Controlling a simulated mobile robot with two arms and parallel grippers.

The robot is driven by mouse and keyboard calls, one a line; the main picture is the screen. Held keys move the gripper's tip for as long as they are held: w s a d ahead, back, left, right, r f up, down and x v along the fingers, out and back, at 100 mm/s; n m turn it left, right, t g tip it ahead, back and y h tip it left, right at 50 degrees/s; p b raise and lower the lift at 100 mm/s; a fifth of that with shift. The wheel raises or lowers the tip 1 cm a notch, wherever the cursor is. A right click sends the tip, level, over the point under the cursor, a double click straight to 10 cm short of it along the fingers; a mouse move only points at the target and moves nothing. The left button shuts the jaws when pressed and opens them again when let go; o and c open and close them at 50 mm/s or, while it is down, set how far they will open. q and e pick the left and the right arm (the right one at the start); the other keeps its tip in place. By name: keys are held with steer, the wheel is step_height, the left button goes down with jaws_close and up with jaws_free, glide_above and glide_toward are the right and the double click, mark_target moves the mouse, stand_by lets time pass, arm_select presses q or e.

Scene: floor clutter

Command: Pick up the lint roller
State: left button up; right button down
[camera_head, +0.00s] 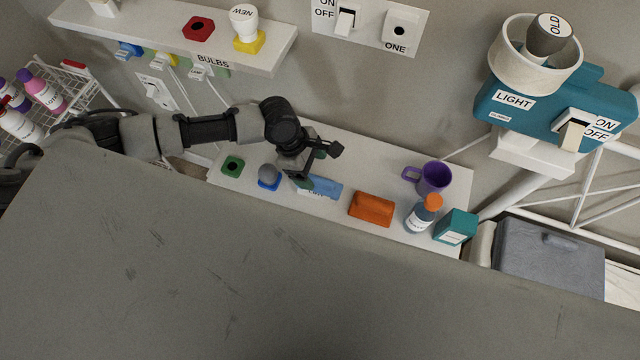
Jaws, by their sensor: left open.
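I cannot clearly make out a lint roller. A light blue item (325,187) with a white label lies on the white shelf below my left gripper, which partly hides it. An orange item (371,209) with a raised ridge lies to its right. My left gripper (317,166) is open, its fingers pointing down over the light blue item. I cannot tell whether they touch it. My right gripper is not in view.
The white shelf (385,160) also holds a green block (232,165), a grey ball on a blue base (268,174), a purple mug (433,177), an orange-capped bottle (421,214) and a teal box (456,227). A large grey surface (200,270) fills the foreground.

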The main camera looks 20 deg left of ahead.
mark_target(319, 178)
arm_select(q)
steer(key=shift+d+p+x, duration=0.2)
steer(key=shift+p+x, duration=0.15)
steer(key=shift+x, duration=2.8)
steer(key=shift+s, duration=0.15)
steer(key=shift+c, duration=0.4)
steer(key=shift+r, duration=0.1)
steer(key=c, duration=1)
